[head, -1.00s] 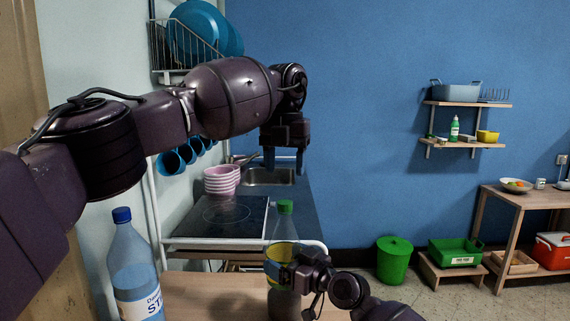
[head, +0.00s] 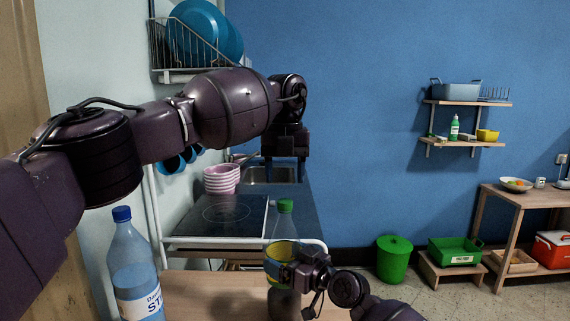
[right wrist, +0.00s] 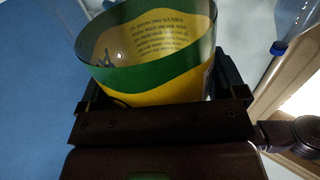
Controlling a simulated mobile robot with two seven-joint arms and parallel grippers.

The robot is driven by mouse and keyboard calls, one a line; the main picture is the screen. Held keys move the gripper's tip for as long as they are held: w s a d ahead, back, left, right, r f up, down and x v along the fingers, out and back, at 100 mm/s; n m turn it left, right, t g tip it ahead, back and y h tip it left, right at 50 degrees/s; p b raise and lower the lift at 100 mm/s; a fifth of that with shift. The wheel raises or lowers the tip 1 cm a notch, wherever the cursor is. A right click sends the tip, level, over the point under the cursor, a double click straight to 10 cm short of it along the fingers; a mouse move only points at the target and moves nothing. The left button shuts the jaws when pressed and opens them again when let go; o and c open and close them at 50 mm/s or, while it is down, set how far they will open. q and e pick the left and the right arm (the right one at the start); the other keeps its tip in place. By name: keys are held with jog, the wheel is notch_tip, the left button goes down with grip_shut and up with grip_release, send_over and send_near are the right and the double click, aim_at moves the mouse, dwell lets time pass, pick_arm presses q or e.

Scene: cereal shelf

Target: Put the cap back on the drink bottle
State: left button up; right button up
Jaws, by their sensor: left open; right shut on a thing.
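The drink bottle (head: 284,250) is clear, with a yellow and green label and dark contents low down. My right gripper (head: 285,275) is shut around its side and holds it upright. The label fills the upper middle of the right wrist view (right wrist: 150,75). A green cap (head: 285,205) shows at the top of the bottle's neck; whether it is fully seated cannot be told. My left gripper (head: 284,170) is open, fingers pointing down, and appears above the cap with a gap between them in the picture.
A blue-capped water bottle (head: 134,265) stands at the left front, near the wooden table (head: 195,290). Behind are a cooktop (head: 222,214), stacked pink bowls (head: 221,180) and a sink (head: 268,175). A dish rack (head: 180,50) hangs upper left.

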aim_at(284, 200)
pick_arm(q)
jog(key=shift+f, duration=2.95)
jog(key=c, duration=1)
jog(key=m, duration=0.6)
jog(key=shift+m, duration=0.4)
jog(key=m, duration=0.8)
jog(key=o, duration=1.1)
